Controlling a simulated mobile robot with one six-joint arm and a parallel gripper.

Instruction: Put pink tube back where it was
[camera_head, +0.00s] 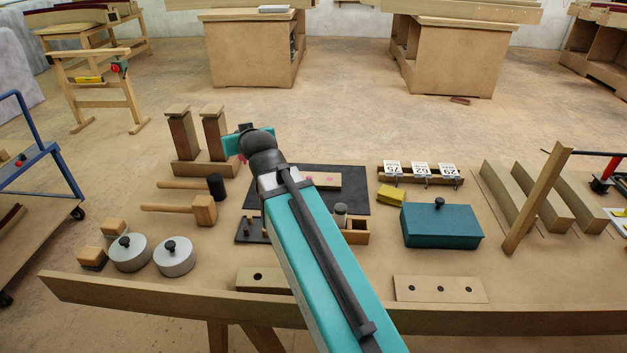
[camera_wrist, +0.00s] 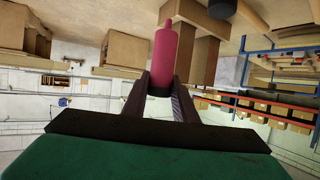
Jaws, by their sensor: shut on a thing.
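The pink tube (camera_wrist: 163,58) is in my gripper (camera_wrist: 160,90), with its dark end between the two fingers in the wrist view. The fingers are shut on it. In the head view my gripper (camera_head: 243,148) is at the far end of my teal arm, over the back left of the bench by two wooden posts. Only a small pink patch shows there, and the arm's end hides the rest. I cannot tell from these frames which spot the tube came from.
Two upright posts (camera_head: 183,135) stand left of my gripper. A dark mat (camera_head: 352,202) holds a pale wooden strip. A wooden box (camera_head: 356,236) with a grey cylinder, a teal box (camera_head: 440,228), a yellow block (camera_head: 391,195) and a mallet (camera_head: 203,209) lie nearby. My arm hides the bench's middle.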

